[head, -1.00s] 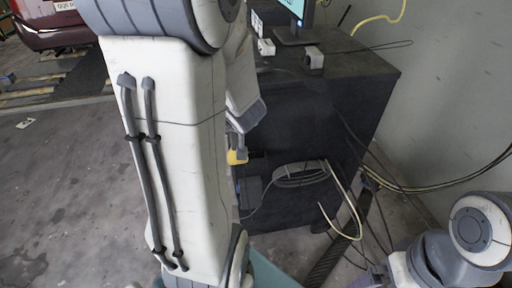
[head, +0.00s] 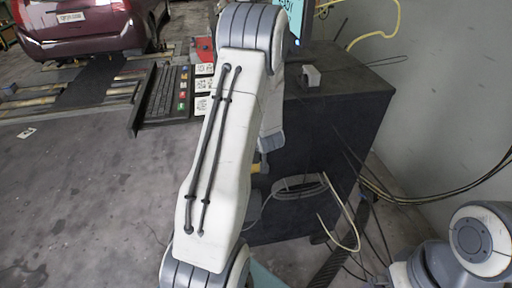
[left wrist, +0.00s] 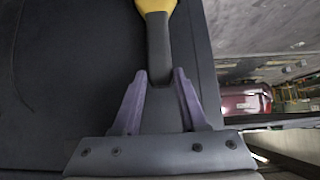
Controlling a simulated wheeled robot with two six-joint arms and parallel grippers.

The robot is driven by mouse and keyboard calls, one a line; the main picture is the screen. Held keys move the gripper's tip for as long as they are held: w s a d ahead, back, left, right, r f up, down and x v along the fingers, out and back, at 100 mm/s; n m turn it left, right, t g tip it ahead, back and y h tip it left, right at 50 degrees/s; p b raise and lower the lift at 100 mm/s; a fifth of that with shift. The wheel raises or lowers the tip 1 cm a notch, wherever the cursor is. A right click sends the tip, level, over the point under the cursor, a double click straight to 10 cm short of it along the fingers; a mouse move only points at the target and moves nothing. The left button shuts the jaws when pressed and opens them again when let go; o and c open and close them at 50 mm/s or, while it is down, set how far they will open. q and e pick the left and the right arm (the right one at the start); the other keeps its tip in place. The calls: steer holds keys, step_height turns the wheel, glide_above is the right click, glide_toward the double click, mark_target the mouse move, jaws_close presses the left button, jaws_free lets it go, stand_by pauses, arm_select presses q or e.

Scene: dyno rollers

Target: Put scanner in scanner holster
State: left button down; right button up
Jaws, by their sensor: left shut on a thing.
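The scanner (left wrist: 158,40) has a yellow body and a dark handle in the left wrist view. My left gripper (left wrist: 160,76) is shut on the dark handle, with one purple finger on each side. In the head view my left arm hides most of the gripper, and only a small yellow part of the scanner (head: 256,168) shows in front of the dark cabinet's side. A small grey block (head: 310,76) stands on the cabinet top; I cannot tell whether it is the holster. My right gripper is out of view.
The dark cabinet (head: 345,105) carries a monitor (head: 296,22). A keyboard (head: 165,93) and label cards (head: 202,86) show left of my arm. Cables (head: 300,183) hang on the cabinet's near side. A grey wall (head: 450,90) bounds the right. A car (head: 85,28) stands behind.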

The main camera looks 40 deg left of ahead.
arm_select(q)
steer(key=shift+f, duration=0.75)
steer(key=shift+c, duration=2.2)
jaws_free()
steer(key=v, duration=1.2)
steer(key=d+r+m+h, duration=0.3)
steer(key=d+m+h, duration=0.5)
steer(key=d, duration=1.6)
steer(key=s+d+r+m+g, duration=0.2)
steer(key=s+d+m+g, duration=0.1)
steer(key=s, duration=0.8)
steer(key=s+d+r+m+g, duration=0.2)
steer(key=s+d+m, duration=0.2)
steer(key=s, duration=0.7)
steer(key=shift+s+d+m+g+p, duration=0.25)
steer(key=shift+m+g+p, duration=0.15)
steer(key=shift+m, duration=0.8)
